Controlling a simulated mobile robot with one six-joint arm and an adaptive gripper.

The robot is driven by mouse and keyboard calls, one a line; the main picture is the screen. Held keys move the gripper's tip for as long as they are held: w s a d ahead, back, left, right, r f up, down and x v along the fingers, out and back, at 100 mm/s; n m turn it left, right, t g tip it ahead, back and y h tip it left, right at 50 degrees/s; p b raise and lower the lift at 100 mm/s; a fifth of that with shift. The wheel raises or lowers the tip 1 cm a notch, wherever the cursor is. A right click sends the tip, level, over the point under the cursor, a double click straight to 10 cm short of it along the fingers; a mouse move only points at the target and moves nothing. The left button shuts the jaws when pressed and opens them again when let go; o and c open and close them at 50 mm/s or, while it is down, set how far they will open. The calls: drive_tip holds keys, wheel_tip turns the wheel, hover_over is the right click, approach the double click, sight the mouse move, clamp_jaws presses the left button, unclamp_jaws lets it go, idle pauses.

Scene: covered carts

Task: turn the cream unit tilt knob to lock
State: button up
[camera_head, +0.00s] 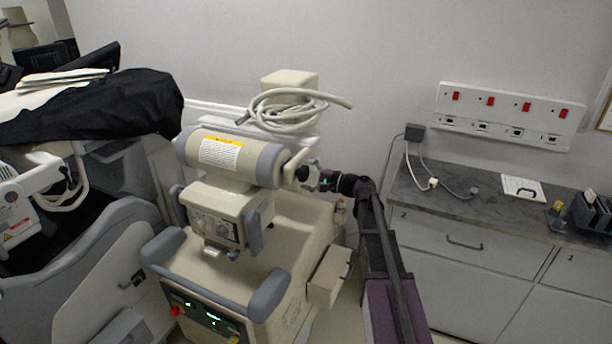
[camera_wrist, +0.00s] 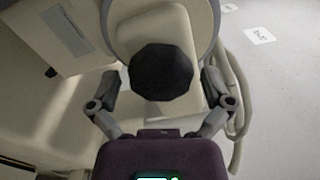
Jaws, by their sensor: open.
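The cream unit (camera_head: 300,215) stands mid-left in the head view, with a horizontal cream and grey cylinder on top. Its tilt knob is the black, many-sided knob (camera_wrist: 161,73) in the middle of the wrist view, in front of a cream end face. My gripper (camera_wrist: 160,88) is open, one finger on each side of the knob, with visible gaps in the picture. In the head view my gripper (camera_head: 311,178) is at the right end of the cylinder, and its fingers and the knob are hard to tell apart there. I cannot tell any lock marking.
A coiled pale cable (camera_head: 290,108) lies over the cream box on the unit, and pale cable also shows right of my gripper in the wrist view. A grey counter (camera_head: 455,205) with cabinets stands at the right. A black-covered cart (camera_head: 130,105) stands at the left.

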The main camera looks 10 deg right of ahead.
drive_tip(key=v, duration=1.2)
idle(0.5)
drive_tip(key=s+a+f+n+g+h, duration=0.5)
drive_tip(key=s+a+f+n+g, duration=0.15)
drive_tip(key=s+a+f, duration=0.45)
drive_tip(key=s+d+f+n+g+h, duration=0.1)
drive_tip(key=s+f+n+g+h, duration=0.3)
drive_tip(key=s+f+h, duration=0.3)
drive_tip(key=shift+s+f+h, duration=0.35)
drive_tip(key=shift+s+h, duration=0.95)
drive_tip(key=shift+s, duration=0.55)
drive_tip(key=shift+c, duration=0.2)
